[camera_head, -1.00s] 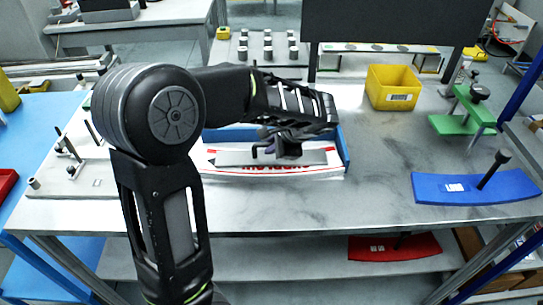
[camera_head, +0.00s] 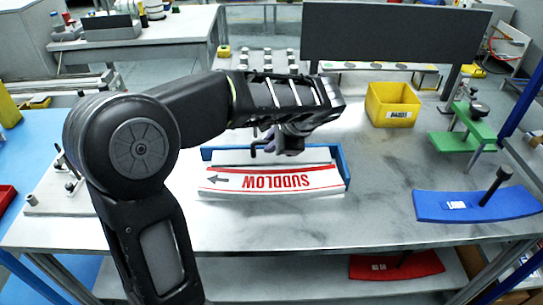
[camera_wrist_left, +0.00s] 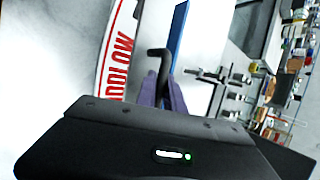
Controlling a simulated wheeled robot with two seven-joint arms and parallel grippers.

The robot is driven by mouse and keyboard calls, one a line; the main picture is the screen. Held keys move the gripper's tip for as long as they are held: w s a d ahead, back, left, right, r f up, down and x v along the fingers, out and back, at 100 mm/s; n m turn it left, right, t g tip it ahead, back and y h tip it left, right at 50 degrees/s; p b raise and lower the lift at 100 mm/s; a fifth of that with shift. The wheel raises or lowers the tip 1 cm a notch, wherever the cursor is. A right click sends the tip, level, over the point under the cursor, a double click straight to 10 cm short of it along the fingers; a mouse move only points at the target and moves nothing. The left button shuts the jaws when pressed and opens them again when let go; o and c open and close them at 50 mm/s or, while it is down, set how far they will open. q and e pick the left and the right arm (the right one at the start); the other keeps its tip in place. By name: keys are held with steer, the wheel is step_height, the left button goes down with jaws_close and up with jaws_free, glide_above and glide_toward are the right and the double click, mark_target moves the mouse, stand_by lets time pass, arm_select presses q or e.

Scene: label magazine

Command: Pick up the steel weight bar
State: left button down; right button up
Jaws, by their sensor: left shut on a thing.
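The steel weight bar (camera_head: 240,157) is a long pale grey strip, roughly level. It shows in the head view in front of the back part of the blue label magazine (camera_head: 342,164). My left gripper (camera_head: 286,146) is above it, shut on its dark bent handle (camera_wrist_left: 154,56), which also shows between the fingers in the left wrist view. The bar seems raised off the labels, but the gap is hard to judge. The white label (camera_head: 240,182) below has red upside-down "SUDDLOW" lettering, now uncovered. My right gripper is not in view.
A yellow bin (camera_head: 393,104), a green stand (camera_head: 462,140) and a blue curved plate with a black post (camera_head: 455,204) are on the right. Several grey cylinders stand behind my arm. A dark panel (camera_head: 395,45) stands at the back. The table front is clear.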

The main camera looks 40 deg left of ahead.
arm_select(q)
steer(key=shift+r, duration=1.75)
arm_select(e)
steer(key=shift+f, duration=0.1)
